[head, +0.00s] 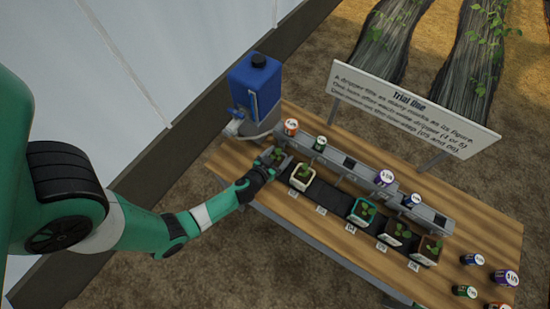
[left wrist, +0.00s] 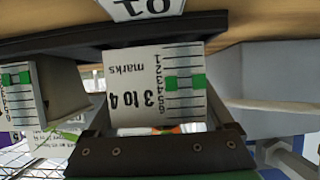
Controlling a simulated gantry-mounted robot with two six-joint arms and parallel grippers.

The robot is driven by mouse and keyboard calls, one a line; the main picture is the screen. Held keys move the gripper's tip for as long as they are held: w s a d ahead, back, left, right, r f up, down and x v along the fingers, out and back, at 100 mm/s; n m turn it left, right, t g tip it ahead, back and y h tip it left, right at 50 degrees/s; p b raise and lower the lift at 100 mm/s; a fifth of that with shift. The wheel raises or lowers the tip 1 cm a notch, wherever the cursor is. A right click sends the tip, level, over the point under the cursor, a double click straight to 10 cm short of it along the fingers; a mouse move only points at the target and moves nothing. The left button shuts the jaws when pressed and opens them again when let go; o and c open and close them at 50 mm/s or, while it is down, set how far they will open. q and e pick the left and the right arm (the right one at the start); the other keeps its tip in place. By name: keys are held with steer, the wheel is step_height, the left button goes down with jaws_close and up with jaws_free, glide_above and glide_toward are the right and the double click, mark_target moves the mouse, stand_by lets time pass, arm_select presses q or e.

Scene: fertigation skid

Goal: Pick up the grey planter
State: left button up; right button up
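The grey planter (head: 273,153), with green leaves in it, stands at the upper left end of the dark strip on the table. My left gripper (head: 262,169) reaches it from the front left and covers part of it. In the left wrist view the picture is upside down. There the planter's front label (left wrist: 155,85) reads "3 to 4 marks" and has a green band on its scale. The fingers of my left gripper (left wrist: 158,125) are apart, one at each side of the planter. I cannot tell whether they press on it. My right gripper is not in view.
A white planter (head: 300,180) stands close beside, then a green one (head: 361,212) and others along the strip (head: 331,199). A grey rail (head: 345,165) with cans runs behind. A blue tank (head: 255,85) stands at the back left. Several cans stand at the right.

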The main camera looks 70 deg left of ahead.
arm_select(q)
steer(key=c, duration=0.7)
steer(key=shift+r, duration=0.1)
steer(key=shift+r+p, duration=0.55)
steer(key=shift+r, duration=0.05)
steer(key=r+p, duration=0.2)
steer(key=shift+d+r, duration=0.2)
steer(key=shift+r, duration=0.15)
steer(key=d+r, duration=0.2)
steer(key=d+r+p, duration=0.1)
steer(key=d+r, duration=0.1)
steer(key=shift+s+r, duration=0.15)
steer(key=shift+s, duration=0.05)
steer(key=s+d+r+p, duration=0.1)
steer(key=d+r+p, duration=0.3)
steer(key=d+p, duration=0.3)
steer(key=shift+s+d+r+p, duration=0.25)
steer(key=shift+d+r+p, duration=0.1)
steer(key=shift+d, duration=0.9)
